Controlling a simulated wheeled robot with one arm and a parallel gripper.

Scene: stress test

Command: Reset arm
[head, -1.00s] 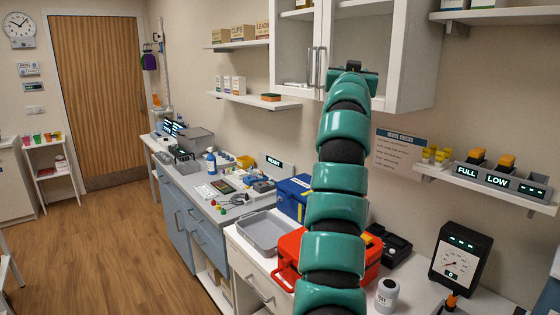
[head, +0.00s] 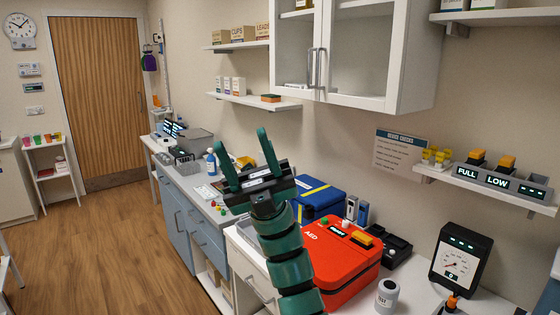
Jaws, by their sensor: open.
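My gripper (head: 241,148) is at the end of my green segmented arm, near the middle of the head view. Its two green fingers point up and stand well apart, with nothing between them. It is raised over the front of the counter, to the left of the red AED case (head: 340,262). My arm hides part of the counter and most of a grey tray behind it.
A blue case (head: 318,190) lies behind the red case. A white wall cabinet (head: 350,50) and shelves (head: 255,100) hang above. Open floor (head: 110,250) lies at the left.

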